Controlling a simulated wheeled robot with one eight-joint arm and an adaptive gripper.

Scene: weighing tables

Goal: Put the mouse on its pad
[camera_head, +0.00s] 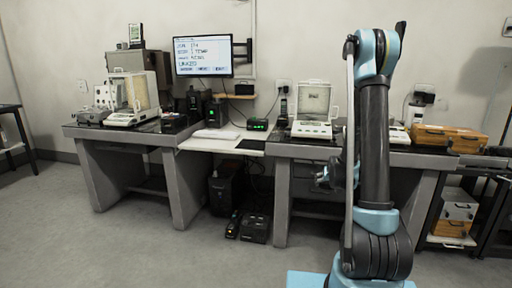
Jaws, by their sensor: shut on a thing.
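A black mouse pad (250,144) lies flat on the low white desk between the two grey tables, near its right front edge. No mouse shows on the pad. My gripper (322,179) is partly in view left of my upright arm, in front of the right table and below its top. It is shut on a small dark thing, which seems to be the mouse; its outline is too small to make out. The gripper is to the right of the pad and apart from it.
A white keyboard (215,134) lies left of the pad. A green-lit box (257,124) stands behind it. A monitor (203,56) hangs above. A balance (313,112) stands on the right table, another (132,103) on the left. A black device (256,228) lies on the floor.

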